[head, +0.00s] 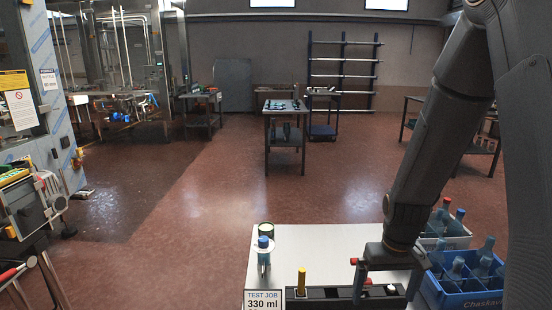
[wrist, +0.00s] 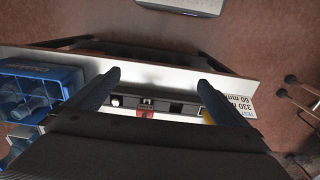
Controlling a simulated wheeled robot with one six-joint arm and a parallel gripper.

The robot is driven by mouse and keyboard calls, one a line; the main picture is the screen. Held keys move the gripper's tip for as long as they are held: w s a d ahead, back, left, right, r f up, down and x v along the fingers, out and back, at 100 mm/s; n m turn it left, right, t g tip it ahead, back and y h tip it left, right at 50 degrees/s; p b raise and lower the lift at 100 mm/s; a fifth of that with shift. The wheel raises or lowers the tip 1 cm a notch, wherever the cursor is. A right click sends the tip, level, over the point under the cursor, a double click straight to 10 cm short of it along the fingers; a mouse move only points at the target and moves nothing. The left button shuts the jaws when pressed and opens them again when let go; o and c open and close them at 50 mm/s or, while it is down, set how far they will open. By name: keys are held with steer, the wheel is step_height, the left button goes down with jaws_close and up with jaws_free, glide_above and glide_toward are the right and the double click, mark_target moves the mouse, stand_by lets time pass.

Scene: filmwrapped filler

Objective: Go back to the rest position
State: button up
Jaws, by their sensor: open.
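My gripper (head: 386,287) hangs low over the near part of a light-topped table (head: 318,240) in the head view. Its two dark fingers stand wide apart. In the wrist view my gripper (wrist: 158,80) shows both fingers spread, with nothing between them. A long dark block (head: 325,297) with slots lies along the table below the fingers; it also shows in the wrist view (wrist: 165,105). A yellow upright piece (head: 302,281) stands in it. A small red piece (wrist: 145,113) shows at the block in the wrist view. No object is held.
A blue crate (head: 470,301) and a grey crate (head: 456,242) with bottles stand right of my gripper. The floor (head: 200,220) beyond is clear.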

steer(key=s+a+r, duration=0.7)
steer(key=s+r, duration=0.1)
steer(key=s, duration=0.1)
steer(key=shift+s+a+r+t, duration=0.2)
steer(key=shift+s+a+t, duration=0.15)
steer(key=shift+t, duration=0.05)
